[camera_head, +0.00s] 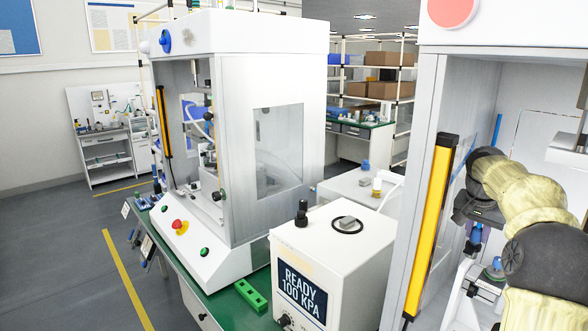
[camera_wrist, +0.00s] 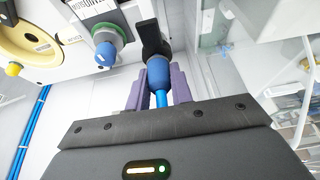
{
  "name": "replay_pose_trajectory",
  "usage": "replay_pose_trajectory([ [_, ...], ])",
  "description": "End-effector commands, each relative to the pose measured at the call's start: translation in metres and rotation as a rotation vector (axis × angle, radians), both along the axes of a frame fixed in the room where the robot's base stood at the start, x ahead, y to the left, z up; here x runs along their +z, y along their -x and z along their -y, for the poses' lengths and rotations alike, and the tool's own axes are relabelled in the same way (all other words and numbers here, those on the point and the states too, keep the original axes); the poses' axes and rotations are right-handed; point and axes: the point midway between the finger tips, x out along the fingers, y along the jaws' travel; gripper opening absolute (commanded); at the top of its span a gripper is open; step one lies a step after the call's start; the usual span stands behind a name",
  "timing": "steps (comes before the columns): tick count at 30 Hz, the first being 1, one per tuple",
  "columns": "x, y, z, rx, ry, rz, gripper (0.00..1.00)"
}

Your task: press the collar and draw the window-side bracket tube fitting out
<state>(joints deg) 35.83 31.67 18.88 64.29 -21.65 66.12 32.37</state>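A bracket tube fitting (camera_wrist: 159,72) with a blue collar on a black body and a blue tube (camera_wrist: 161,99) shows in the middle of the wrist view. My gripper (camera_wrist: 160,84) has its two purple fingers on either side of the fitting, close against it. I cannot tell whether they press on it or leave a narrow gap. The tube's far end is hidden behind my gripper.
Another blue-tipped fitting with a green ring (camera_wrist: 106,50) sits close to the left of the fingers. A yellow round part (camera_wrist: 30,45) is farther left. The machine's yellow-edged frame post (camera_head: 432,225) and a white READY box (camera_head: 335,255) stand left of my arm.

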Motion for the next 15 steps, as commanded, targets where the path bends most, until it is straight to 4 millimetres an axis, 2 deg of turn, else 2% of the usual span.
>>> replay_pose_trajectory([
  [15,0.013,0.000,0.000,0.001,0.000,0.000,0.00],
])
